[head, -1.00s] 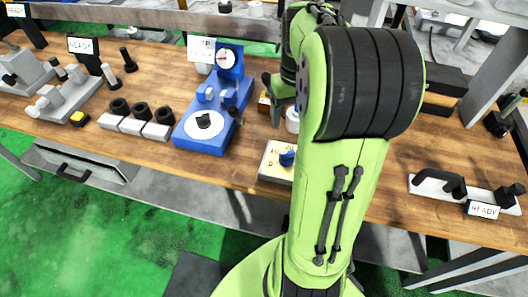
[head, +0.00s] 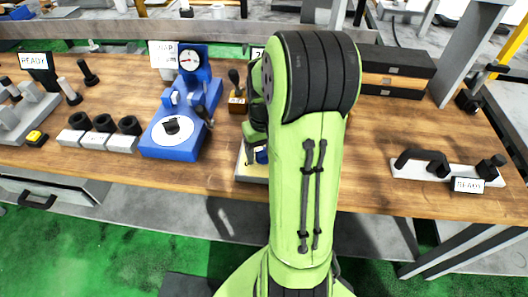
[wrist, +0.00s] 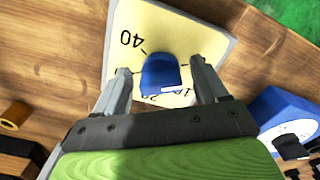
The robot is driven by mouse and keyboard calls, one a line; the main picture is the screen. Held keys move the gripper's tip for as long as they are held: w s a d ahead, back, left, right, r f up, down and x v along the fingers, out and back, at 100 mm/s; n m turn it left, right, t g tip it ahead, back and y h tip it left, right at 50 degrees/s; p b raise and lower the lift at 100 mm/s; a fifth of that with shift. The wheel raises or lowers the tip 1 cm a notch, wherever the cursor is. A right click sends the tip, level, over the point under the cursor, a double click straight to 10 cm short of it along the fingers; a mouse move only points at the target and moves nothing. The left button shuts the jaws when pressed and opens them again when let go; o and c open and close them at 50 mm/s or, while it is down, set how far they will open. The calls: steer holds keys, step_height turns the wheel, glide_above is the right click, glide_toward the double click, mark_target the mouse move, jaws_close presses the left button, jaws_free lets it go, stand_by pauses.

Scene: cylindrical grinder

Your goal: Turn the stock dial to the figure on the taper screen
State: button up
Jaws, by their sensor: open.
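The stock dial is a blue knob (wrist: 160,72) on a cream plate (wrist: 190,25) printed with figures; a 40 can be read and others are partly hidden. My gripper (wrist: 159,78) is open in the wrist view, one finger on each side of the knob, with a gap visible on both sides. In the head view the knob (head: 262,156) shows only partly beside my arm, with the plate (head: 246,172) at the bench's front edge. A white sign (head: 162,54), perhaps the taper screen, stands behind the blue gauge fixture; its text is too small to read surely.
The blue gauge fixture (head: 172,148) stands left of the dial. A small block with a dark-handled tool (head: 237,98) is behind it. Black-and-wood boxes (head: 395,72) sit at the back right. A white plate with a black handle (head: 420,168) lies at right. Bench between is clear.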

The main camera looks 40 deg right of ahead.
steer(key=c, duration=1)
steer(key=shift+r+m, duration=0.1)
steer(key=shift+m, duration=0.2)
